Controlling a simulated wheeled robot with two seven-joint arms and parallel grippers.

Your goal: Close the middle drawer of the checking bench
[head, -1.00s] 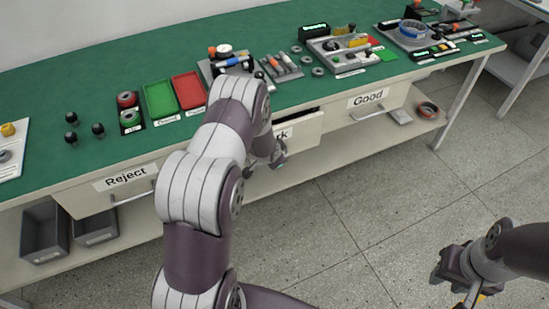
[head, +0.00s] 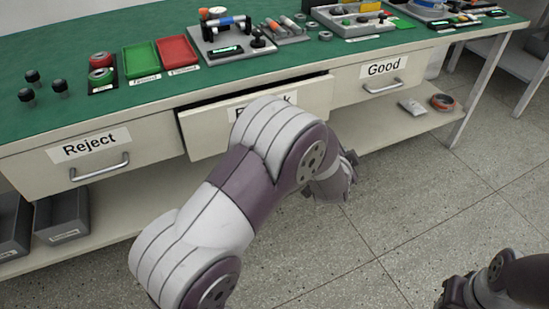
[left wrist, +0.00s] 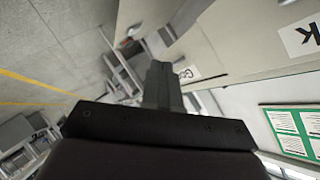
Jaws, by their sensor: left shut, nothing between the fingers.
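The middle drawer (head: 205,133) of the checking bench stands a little open, with a dark gap along its top edge. My left arm covers part of its front and most of its label (head: 280,99). In the left wrist view the pale drawer front (left wrist: 250,45) is at the upper right, its label ending in "K". My left gripper (head: 345,172) is in front of the bench, right of and below the middle drawer front; its fingers are shut and empty in the left wrist view (left wrist: 161,85). My right gripper (head: 455,296) is at the lower right, partly cut off.
The Reject drawer (head: 45,176) and the Good drawer (head: 350,92) flank it and look closed, each with a bar handle. The green bench top (head: 60,125) holds trays, several black knobs and fixtures. Grey bins (head: 62,215) stand below left. The floor in front is open.

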